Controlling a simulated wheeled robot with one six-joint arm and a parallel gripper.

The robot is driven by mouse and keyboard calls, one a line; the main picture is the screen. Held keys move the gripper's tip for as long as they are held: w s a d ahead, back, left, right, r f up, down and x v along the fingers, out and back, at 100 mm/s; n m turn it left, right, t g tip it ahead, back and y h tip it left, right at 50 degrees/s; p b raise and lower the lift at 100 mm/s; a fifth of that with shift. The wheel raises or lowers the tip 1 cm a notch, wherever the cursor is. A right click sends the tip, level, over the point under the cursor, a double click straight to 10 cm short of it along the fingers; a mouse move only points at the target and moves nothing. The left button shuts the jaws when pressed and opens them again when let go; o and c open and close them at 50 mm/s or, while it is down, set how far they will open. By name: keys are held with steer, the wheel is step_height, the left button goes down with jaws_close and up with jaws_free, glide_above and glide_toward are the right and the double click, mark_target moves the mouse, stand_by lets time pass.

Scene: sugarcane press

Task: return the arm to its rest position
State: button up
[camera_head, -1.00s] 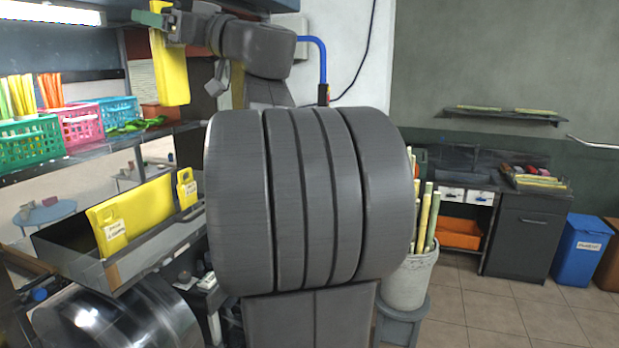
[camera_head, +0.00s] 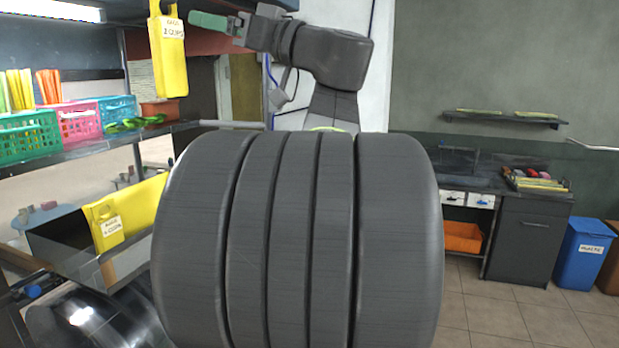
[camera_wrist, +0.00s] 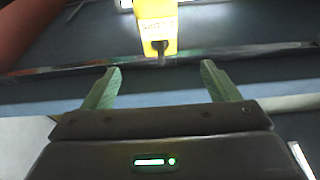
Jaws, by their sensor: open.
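My gripper (camera_head: 208,21) is at the upper left in the head view, with its green fingers pointing left. It is just right of a yellow tag (camera_head: 170,62) with "2 cups" lettering, which hangs from the shelf edge. In the wrist view my gripper (camera_wrist: 160,82) is open, with nothing between the two fingers. The same yellow tag (camera_wrist: 155,28) shows ahead of the fingertips, apart from them, hanging on a dark hook. The arm's large grey links fill the middle of the head view and hide what is behind them.
Shelves with a green basket (camera_head: 28,137), a pink basket (camera_head: 78,122) and a blue basket (camera_head: 117,114) stand at the left. A tray below holds yellow tags (camera_head: 108,228). A dark cabinet (camera_head: 525,240) and a blue bin (camera_head: 582,252) stand at the right, with open floor before them.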

steer(key=p+x, duration=0.3)
steer(key=x, duration=0.9)
steer(key=shift+a+r, duration=0.1)
steer(key=shift+a, duration=0.1)
steer(key=shift+w+r, duration=0.1)
steer(key=shift+r, duration=0.2)
steer(key=s+d+r, duration=0.1)
steer(key=s+d, duration=0.2)
steer(key=d, duration=0.6)
steer(key=shift+g, duration=0.3)
steer(key=shift+w+d+f, duration=0.25)
steer(key=shift+w+f, duration=0.6)
steer(key=shift+f, duration=0.05)
steer(key=shift+w+d+f, duration=0.25)
steer(key=shift+w+f, duration=0.65)
steer(key=shift+w, duration=0.1)
steer(key=shift+s+r, duration=0.1)
steer(key=shift+s, duration=0.1)
